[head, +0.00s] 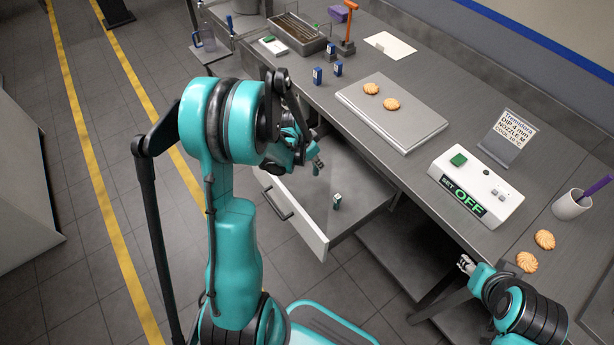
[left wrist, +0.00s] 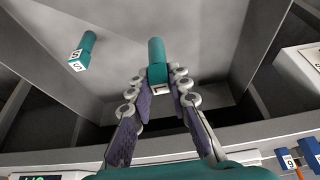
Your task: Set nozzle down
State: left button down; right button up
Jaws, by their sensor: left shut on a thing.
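My left gripper (head: 306,158) is over the open drawer (head: 318,238) under the bench. In the left wrist view the left gripper (left wrist: 157,88) is shut on a teal nozzle (left wrist: 157,52), which points away between its fingertips. Whether that nozzle touches the drawer floor I cannot tell. The held nozzle (head: 318,167) shows small in the head view. A second teal nozzle (head: 337,201) with a white end marked S lies in the drawer; it also shows in the left wrist view (left wrist: 84,50). My right gripper (head: 466,265) is at the bench's front edge, small and partly hidden.
Several blue nozzles (head: 317,75) stand on the bench near a metal bin (head: 297,36). A grey tray (head: 405,135) holds two biscuits. A sign (head: 509,138) reads DIP 4 mm, and a control box (head: 475,187) shows OFF.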

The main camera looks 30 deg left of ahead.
pick_arm(q)
jog(key=a+f+b, duration=0.1)
jog(key=f, duration=0.1)
jog(key=s+a+f+b, duration=0.1)
jog(key=f, duration=0.1)
jog(key=s+a+f, duration=0.1)
jog(key=f, duration=0.1)
jog(key=shift+a+f+b, duration=0.2)
jog(key=shift+f+b, duration=0.1)
jog(key=shift+b, duration=0.1)
jog(key=shift+r, duration=0.1)
jog(key=shift+s, duration=0.1)
jog(key=shift+f, duration=0.2)
jog(key=c, duration=1.4)
grip_release()
jog(key=shift+r, duration=0.1)
